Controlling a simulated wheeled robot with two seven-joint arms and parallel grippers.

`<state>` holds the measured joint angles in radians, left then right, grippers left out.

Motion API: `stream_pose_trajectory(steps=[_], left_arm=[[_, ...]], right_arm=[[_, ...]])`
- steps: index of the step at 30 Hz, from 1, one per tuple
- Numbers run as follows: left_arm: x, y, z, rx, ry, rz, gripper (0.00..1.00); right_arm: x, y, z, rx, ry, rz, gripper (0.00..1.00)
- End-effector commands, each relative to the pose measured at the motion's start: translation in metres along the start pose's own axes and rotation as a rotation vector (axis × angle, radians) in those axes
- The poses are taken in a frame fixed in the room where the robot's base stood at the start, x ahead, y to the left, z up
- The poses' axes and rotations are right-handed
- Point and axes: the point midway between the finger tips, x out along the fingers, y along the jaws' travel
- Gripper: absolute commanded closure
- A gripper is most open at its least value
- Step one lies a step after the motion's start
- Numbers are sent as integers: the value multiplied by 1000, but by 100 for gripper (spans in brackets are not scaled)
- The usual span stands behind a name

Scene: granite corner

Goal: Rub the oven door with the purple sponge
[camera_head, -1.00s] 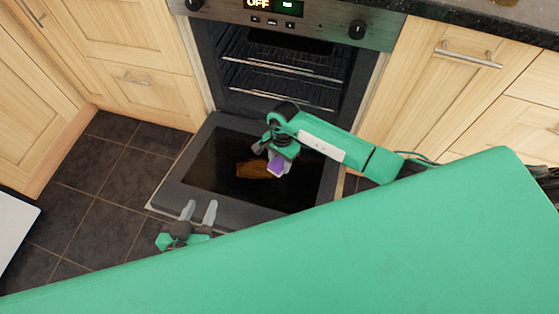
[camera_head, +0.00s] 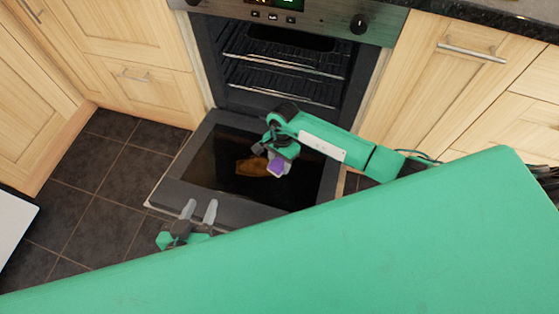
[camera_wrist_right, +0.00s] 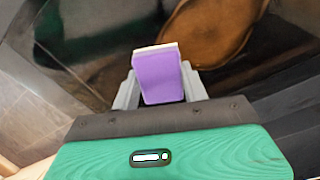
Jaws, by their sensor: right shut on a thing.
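The oven door (camera_head: 174,194) is folded down open, with dark glass on its inner face. A brown stain (camera_head: 251,166) lies on the glass; it also shows in the right wrist view (camera_wrist_right: 205,32). My right gripper (camera_head: 270,158) is over the door glass, beside the stain. It is shut on the purple sponge (camera_wrist_right: 160,78), which has a pale edge; the sponge also shows in the head view (camera_head: 276,166). I cannot tell whether the sponge touches the glass. My left gripper (camera_head: 200,211) is open and empty near the door's front edge.
The oven cavity (camera_head: 282,75) with wire racks is open behind the door. Wooden cabinets (camera_head: 455,75) stand on both sides. Dark floor tiles (camera_head: 105,190) are clear at left. A white surface (camera_head: 14,230) is at the left edge.

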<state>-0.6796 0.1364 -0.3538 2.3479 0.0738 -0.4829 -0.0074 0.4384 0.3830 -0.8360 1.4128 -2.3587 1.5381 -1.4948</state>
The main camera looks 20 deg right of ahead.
Motion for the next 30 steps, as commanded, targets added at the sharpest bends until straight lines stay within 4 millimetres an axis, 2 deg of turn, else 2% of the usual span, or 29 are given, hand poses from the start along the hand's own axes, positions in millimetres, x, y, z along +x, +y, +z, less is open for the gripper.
stream_pose_trajectory(steps=[11,24,30], left_arm=[[2,-1,4,0,0,0,61],[9,-4,22,0,0,0,61],[10,-5,24,0,0,0,61]], right_arm=[[5,-1,0,0,0,0,74],[5,-32,12,0,-1,0,74],[4,-36,15,0,0,0,74]])
